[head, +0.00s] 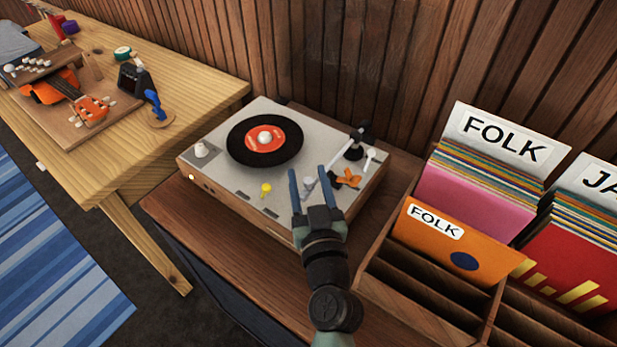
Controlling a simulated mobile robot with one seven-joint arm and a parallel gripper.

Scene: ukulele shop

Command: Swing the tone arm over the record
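The turntable (222,175) sits on a wooden cabinet, its deck pale grey. A black record (242,153) with an orange-red label lies on its platter at the left of the deck. The tone arm (341,154) is a thin silver tube running from a black pivot at the back right toward the front, clear of the record on its right side. My gripper (307,172) has two blue fingers, spread apart, over the front right of the deck. A small greyish piece (309,183), perhaps the tone arm's head, shows between the fingers; I cannot tell whether they touch it.
A small orange object (346,178) lies on the deck right of my gripper. A yellow knob (266,188) and a white knob (201,149) stand on the deck. Record crates (383,270) stand close on the right. A workbench (190,83) with ukulele parts is at left.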

